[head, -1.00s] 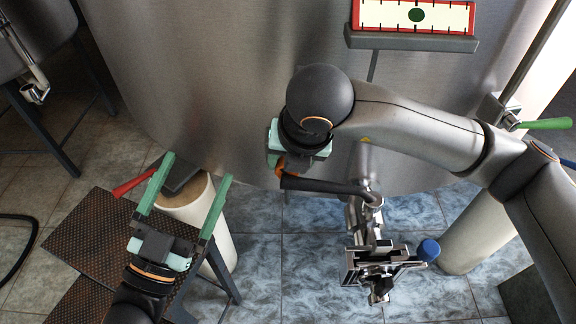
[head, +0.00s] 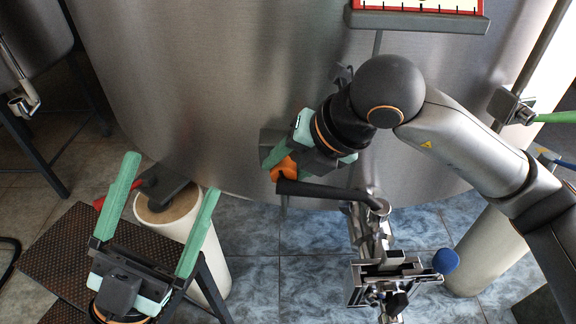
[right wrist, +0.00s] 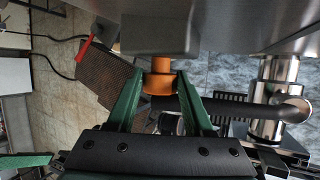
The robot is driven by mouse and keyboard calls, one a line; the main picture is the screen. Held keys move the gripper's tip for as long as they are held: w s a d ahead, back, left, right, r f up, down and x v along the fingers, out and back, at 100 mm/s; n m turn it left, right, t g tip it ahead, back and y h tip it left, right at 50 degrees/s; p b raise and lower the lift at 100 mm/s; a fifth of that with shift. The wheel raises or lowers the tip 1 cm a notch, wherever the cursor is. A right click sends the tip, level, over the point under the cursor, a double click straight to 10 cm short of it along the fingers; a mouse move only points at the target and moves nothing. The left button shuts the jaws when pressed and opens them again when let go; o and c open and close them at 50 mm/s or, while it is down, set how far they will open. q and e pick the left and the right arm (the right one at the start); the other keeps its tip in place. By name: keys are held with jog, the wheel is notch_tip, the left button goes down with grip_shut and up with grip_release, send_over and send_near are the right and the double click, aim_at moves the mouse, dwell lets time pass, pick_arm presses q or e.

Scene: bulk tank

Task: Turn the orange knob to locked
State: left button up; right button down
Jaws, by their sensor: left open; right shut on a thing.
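The orange knob (head: 284,168) sits on a grey box (head: 270,143) on the tank's steel wall. My right gripper (head: 279,166) reaches in from the right and is shut on the knob. In the right wrist view the knob (right wrist: 159,82) shows between the two green fingers, below the grey box (right wrist: 160,35). The gripper covers part of the knob in the head view, and I cannot read a locked mark. My left gripper (head: 160,205) is open and empty, low at the left, its fingers spread in front of a white post.
A black-handled lever (head: 325,190) on the steel outlet pipe (head: 372,235) runs just below the knob. A blue knob (head: 446,261) and a green handle (head: 556,118) are at the right. A red handle (head: 100,203) and dark perforated step (head: 75,250) are at the left.

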jog(key=shift+c, duration=1.4)
grip_release()
jog(key=shift+r, duration=0.1)
pick_arm(q)
notch_tip(320, 180, up, 3)
jog(key=p, duration=0.3)
jog(key=shift+a+r+m, duration=0.1)
jog(key=shift+a+m, duration=0.05)
jog(key=shift+m, duration=0.25)
pick_arm(e)
jog(key=v, duration=1.2)
jog(key=shift+s+d+r, duration=0.1)
